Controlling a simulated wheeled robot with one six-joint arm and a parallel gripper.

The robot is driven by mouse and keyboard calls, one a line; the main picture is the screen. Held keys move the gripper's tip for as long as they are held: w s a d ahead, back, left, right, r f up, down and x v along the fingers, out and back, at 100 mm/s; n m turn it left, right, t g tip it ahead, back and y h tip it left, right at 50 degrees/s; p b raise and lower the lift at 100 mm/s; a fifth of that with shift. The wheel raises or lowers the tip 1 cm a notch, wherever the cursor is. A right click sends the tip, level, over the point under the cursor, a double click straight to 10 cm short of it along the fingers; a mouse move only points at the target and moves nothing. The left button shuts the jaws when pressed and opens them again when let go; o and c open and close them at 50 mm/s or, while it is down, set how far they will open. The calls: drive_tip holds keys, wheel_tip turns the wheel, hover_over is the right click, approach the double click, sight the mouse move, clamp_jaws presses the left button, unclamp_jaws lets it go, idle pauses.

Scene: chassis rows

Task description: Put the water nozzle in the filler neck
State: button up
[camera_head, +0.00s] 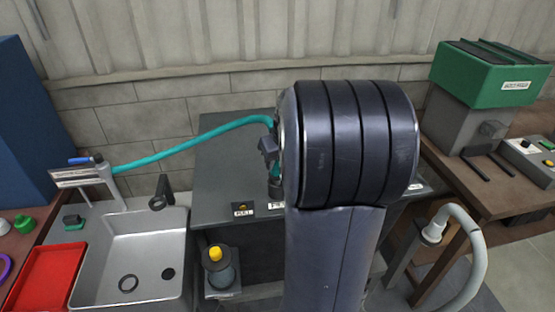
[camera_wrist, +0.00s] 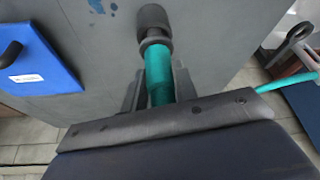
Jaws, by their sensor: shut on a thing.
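My gripper (camera_wrist: 157,88) is shut on the teal water nozzle (camera_wrist: 158,72), whose body passes between the fingers in the wrist view. A dark cylindrical fitting (camera_wrist: 153,20) shows at the far end of the teal part, over a grey surface. In the head view my gripper (camera_head: 269,150) is at the dark grey cabinet top (camera_head: 225,165), partly hidden by my arm. A teal hose (camera_head: 180,153) runs from it to the tap stand at the sink. A dark upright piece (camera_head: 275,187) stands below the gripper, behind a cut-off label. I cannot tell whether nozzle and filler neck touch.
A metal sink (camera_head: 140,250) and red tray (camera_head: 48,277) are at the left. A yellow-topped container (camera_head: 217,265) stands below the cabinet's front. A green-and-grey machine (camera_head: 485,90) sits on the right bench. A grey pipe (camera_head: 470,250) curves at lower right.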

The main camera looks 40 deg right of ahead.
drive_tip(key=shift+f+b, duration=0.7)
drive_tip(key=shift+f, duration=0.25)
drive_tip(key=o, duration=1.1)
drive_tip(key=shift+o, duration=0.2)
drive_tip(key=shift+r, duration=0.1)
drive_tip(key=v, duration=1)
drive_tip(key=shift+s+r, duration=0.25)
drive_tip(key=shift+r, duration=0.05)
